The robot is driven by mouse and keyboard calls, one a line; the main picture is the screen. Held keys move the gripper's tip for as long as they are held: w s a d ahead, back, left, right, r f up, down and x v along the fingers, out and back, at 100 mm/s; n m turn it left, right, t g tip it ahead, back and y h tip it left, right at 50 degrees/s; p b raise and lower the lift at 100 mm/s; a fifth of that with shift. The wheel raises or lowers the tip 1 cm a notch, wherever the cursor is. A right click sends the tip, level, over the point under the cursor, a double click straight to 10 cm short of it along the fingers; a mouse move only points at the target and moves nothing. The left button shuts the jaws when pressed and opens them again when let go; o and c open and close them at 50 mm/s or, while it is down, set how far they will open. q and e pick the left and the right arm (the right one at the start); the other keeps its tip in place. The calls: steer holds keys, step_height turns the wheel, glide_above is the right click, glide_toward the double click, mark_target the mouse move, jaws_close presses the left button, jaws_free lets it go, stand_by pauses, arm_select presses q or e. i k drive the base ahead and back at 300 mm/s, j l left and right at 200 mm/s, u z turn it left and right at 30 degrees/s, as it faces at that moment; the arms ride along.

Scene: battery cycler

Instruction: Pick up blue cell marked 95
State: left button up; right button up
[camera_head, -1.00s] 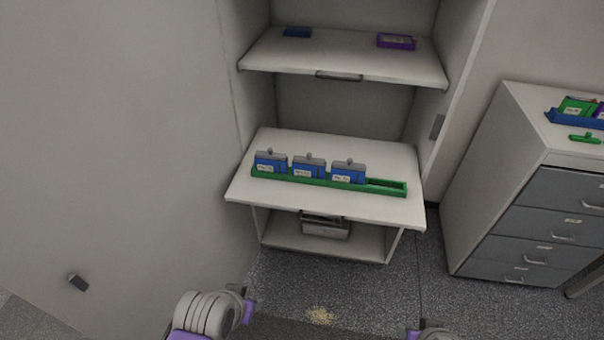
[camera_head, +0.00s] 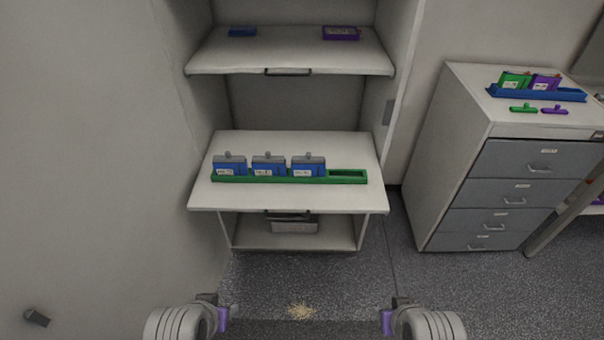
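Three blue cells with grey tops and white labels stand upright in a row in a green tray (camera_head: 347,176) on the pulled-out lower shelf: the left cell (camera_head: 229,165), the middle cell (camera_head: 268,165) and the right cell (camera_head: 308,166). The label numbers are too small to read, so I cannot tell which is 95. The tray's right end is empty. My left gripper (camera_head: 222,318) is at the bottom of the view, and my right gripper (camera_head: 386,320) is at the bottom right of centre. Both are well short of the shelf; their finger openings do not show clearly.
The upper shelf (camera_head: 290,58) holds a small blue tray (camera_head: 242,32) and a purple tray (camera_head: 341,33). A drawer cabinet (camera_head: 455,150) at right carries a blue tray (camera_head: 540,94) with green and purple cells. The floor before the shelves is clear except for a tan spill (camera_head: 300,311).

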mark_target(220, 168)
steer(key=i, duration=0.65)
steer(key=i+l+u, duration=0.15)
steer(key=i, duration=0.5)
